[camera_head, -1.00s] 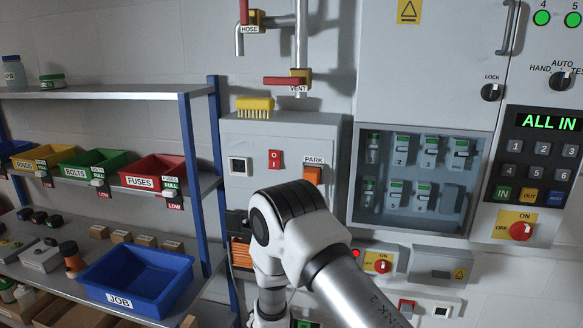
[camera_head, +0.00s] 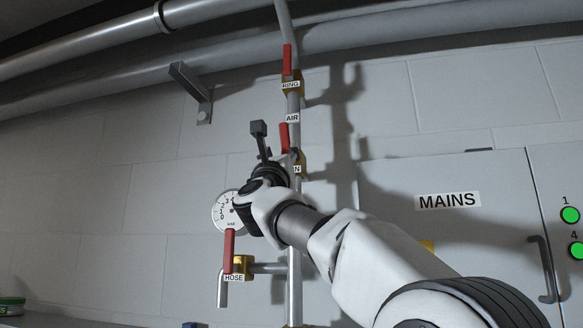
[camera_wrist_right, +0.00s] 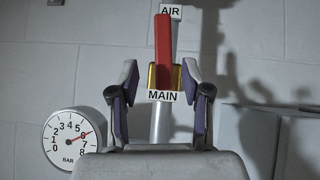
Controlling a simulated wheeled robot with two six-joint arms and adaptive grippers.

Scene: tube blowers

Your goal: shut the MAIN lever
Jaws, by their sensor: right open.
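The red MAIN lever (camera_head: 284,137) stands upright, in line with the vertical air pipe. In the head view my right gripper hides part of its brass valve and label. In the right wrist view the lever (camera_wrist_right: 163,52) rises above its brass body (camera_wrist_right: 177,77) and the white MAIN label (camera_wrist_right: 161,96). My right gripper (camera_head: 277,143) is raised in front of this valve. In the wrist view its open fingers (camera_wrist_right: 160,80) stand to the left and right of the valve, with nothing gripped; I cannot tell how far short of the lever they are. My left gripper is out of view.
The RING lever (camera_head: 287,60) is above, upright; the HOSE lever (camera_head: 229,250) is below left, also upright. A round pressure gauge (camera_head: 222,211) sits left of the pipe. The MAINS cabinet (camera_head: 510,190) stands to the right. Large pipes (camera_head: 430,28) cross overhead.

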